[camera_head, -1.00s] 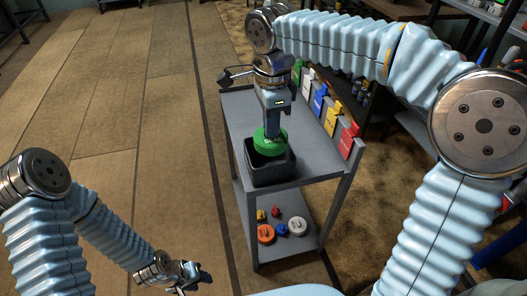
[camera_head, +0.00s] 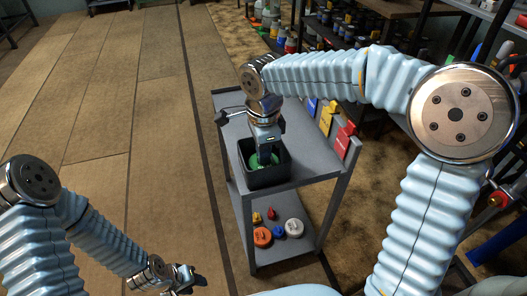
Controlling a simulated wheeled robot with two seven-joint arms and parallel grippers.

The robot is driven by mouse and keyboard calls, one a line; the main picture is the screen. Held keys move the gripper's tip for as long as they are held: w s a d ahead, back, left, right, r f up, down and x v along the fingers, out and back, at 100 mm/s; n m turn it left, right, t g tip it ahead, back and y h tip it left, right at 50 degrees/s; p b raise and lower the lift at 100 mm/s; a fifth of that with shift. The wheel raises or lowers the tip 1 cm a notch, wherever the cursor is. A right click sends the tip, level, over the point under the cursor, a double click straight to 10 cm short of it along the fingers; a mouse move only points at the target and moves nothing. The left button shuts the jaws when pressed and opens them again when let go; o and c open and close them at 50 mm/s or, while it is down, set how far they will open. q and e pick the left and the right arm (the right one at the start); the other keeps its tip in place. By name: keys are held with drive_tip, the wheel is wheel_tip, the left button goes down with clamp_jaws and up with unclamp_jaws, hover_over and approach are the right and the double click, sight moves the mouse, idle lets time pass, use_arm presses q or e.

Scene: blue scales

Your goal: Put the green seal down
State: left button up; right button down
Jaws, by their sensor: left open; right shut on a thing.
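The green seal (camera_head: 256,161) is low inside the dark open bin (camera_head: 268,180) on the top shelf of the grey cart (camera_head: 305,166). My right gripper (camera_head: 265,158) reaches down into the bin from above and is shut on the green seal. The gripper hides much of the seal, and I cannot tell whether the seal touches the bin floor. My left gripper (camera_head: 190,284) is open and empty at the lower left, over the floor and away from the cart.
The cart's lower shelf (camera_head: 275,247) holds an orange disc (camera_head: 262,236), a white disc (camera_head: 294,227) and small red, yellow and blue pieces. Coloured cards, yellow (camera_head: 326,119) and red (camera_head: 345,136), stand along the cart's right edge. Crowded shelves stand behind. The wooden floor at left is clear.

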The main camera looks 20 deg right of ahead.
drive_tip(key=shift+f, duration=0.2)
drive_tip(key=c, duration=1.3)
unclamp_jaws()
drive_tip(key=shift+r, duration=0.55)
wheel_tip(320, 180, up, 11)
drive_tip(key=shift+r+p, duration=0.15)
drive_tip(key=shift+p, duration=0.8)
